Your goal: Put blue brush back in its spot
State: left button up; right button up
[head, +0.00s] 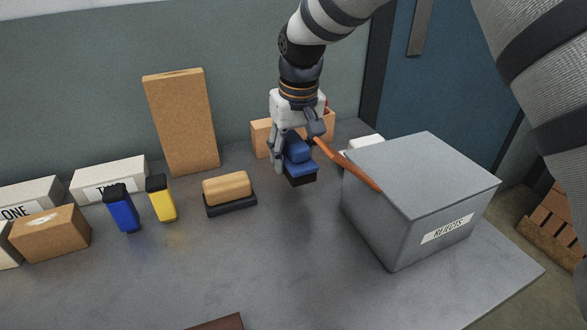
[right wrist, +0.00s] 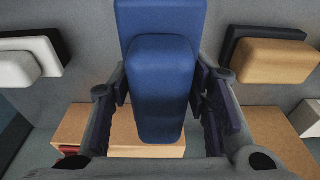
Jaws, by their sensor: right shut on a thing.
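The blue brush (head: 299,165), with a blue body and a dark underside, is in my right gripper (head: 294,146). It hangs above the grey table (head: 285,265), clear of the surface as far as I can tell. In the right wrist view the blue brush (right wrist: 162,85) sits between the two fingers of my right gripper (right wrist: 161,105), which are shut on it. A tan brush (head: 228,188) on a dark base stands to the left, and a white brush (head: 365,143) is partly hidden behind the grey box. My left gripper is not in view.
A grey box (head: 425,175) labelled REJECTS stands at right; an orange-brown bar (head: 347,165) reaches between it and my gripper. A low tan box (head: 262,138) is behind. Blue (head: 122,210) and yellow (head: 161,198) items and a tall board (head: 182,120) are left. The front table is mostly clear.

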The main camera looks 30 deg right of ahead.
aim_at(301, 136)
jog(key=shift+w+d+f, duration=0.45)
jog(key=shift+d+f, duration=0.1)
jog(key=shift+f, duration=0.25)
jog(key=shift+w+d+f, duration=0.1)
jog(key=shift+d+f, duration=0.05)
jog(key=shift+f, duration=0.75)
jog(key=shift+w+d+f, duration=0.1)
jog(key=shift+f, duration=0.75)
jog(key=shift+f, duration=0.2)
jog(key=o, duration=1.2)
jog(key=shift+r, duration=0.1)
jog(key=r, duration=0.4)
jog(key=s+r, duration=0.1)
jog(key=r, duration=0.3)
jog(key=s+r, duration=0.1)
jog(key=r, duration=0.3)
jog(key=shift+s+p, duration=0.1)
jog(key=shift+p, duration=0.25)
